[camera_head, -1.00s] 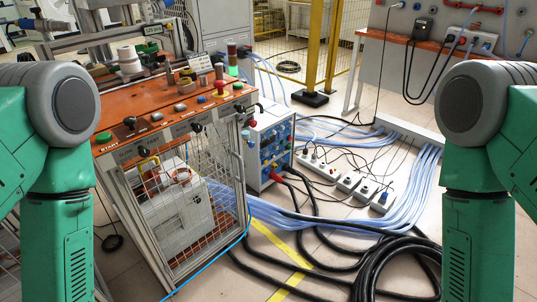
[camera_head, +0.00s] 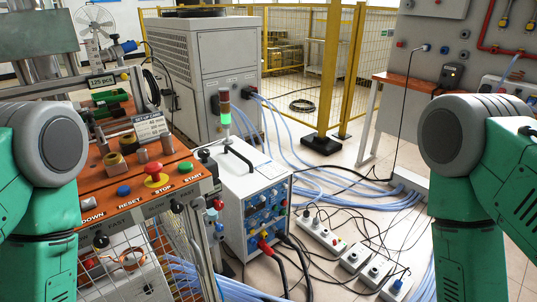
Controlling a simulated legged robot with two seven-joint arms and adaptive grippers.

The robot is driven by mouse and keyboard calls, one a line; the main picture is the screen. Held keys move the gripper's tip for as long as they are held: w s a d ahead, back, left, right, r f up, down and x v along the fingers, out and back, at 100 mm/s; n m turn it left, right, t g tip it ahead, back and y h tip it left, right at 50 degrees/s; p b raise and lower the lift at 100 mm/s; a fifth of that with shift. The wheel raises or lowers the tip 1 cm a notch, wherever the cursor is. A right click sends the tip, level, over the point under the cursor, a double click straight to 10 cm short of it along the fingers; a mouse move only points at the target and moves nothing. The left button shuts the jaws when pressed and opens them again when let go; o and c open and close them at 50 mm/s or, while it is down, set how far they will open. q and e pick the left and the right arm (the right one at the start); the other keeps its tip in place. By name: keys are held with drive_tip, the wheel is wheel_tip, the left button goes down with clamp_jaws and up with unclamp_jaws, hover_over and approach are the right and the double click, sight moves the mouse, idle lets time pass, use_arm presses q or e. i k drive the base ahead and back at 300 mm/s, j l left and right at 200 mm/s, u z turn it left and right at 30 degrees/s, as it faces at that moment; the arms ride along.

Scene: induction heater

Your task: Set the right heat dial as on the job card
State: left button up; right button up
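A white power box (camera_head: 228,190) with a blue control panel (camera_head: 266,216) stands on the floor in the middle. Several small knobs and sockets sit on that panel, too small to read. A black rotary knob (camera_head: 101,241) and another black knob (camera_head: 177,206) are on the front of the orange-topped bench (camera_head: 128,196). I cannot tell which knob is the right heat dial. A white setup card (camera_head: 150,127) stands on the bench; its lettering seems to include "40 mm", the rest is unclear. Both my grippers are out of view; only my green arms show at the sides.
The bench carries a red stop button (camera_head: 155,175), a green start button (camera_head: 186,167) and a blue reset button (camera_head: 123,191). Power strips (camera_head: 325,235) and blue hoses (camera_head: 345,197) lie on the floor right of the box. A yellow post (camera_head: 329,75) stands behind.

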sight(252, 222)
drive_tip(key=i+l+u, duration=0.1)
drive_tip(key=i+l, duration=0.3)
drive_tip(key=i+l+u, duration=0.15)
drive_tip(key=i+l, duration=0.25)
drive_tip(key=l, duration=0.2)
drive_tip(key=i+l+u, duration=0.3)
drive_tip(key=i+l, duration=0.15)
drive_tip(key=l, duration=0.25)
drive_tip(key=i+l+u, duration=0.15)
drive_tip(key=l, duration=0.25)
drive_tip(key=i, duration=0.1)
